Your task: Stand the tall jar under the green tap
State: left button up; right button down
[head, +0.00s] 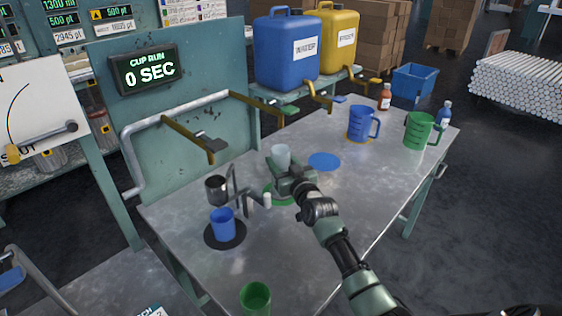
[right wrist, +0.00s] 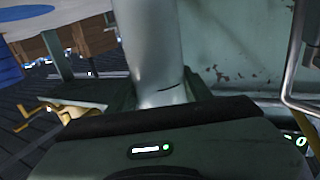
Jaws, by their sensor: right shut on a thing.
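A pale, whitish tall jar (head: 281,154) stands out above my right gripper (head: 284,176) in the head view. The gripper is shut on it. In the right wrist view the jar (right wrist: 152,50) rises upright between the fingers, with a short dark line on its side. A green disc (head: 280,198) lies on the table partly under the gripper; whether the jar's base touches anything is hidden. My left gripper is not in view.
A blue disc (head: 324,161), blue jug (head: 360,122) and green jug (head: 418,130) are farther right. A green cup (head: 256,298) is near the front.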

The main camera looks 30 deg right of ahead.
jog(key=c, duration=0.6)
grip_release()
jog(key=shift+f, duration=0.1)
jog(key=s, duration=1.2)
jog(key=shift+a, duration=0.4)
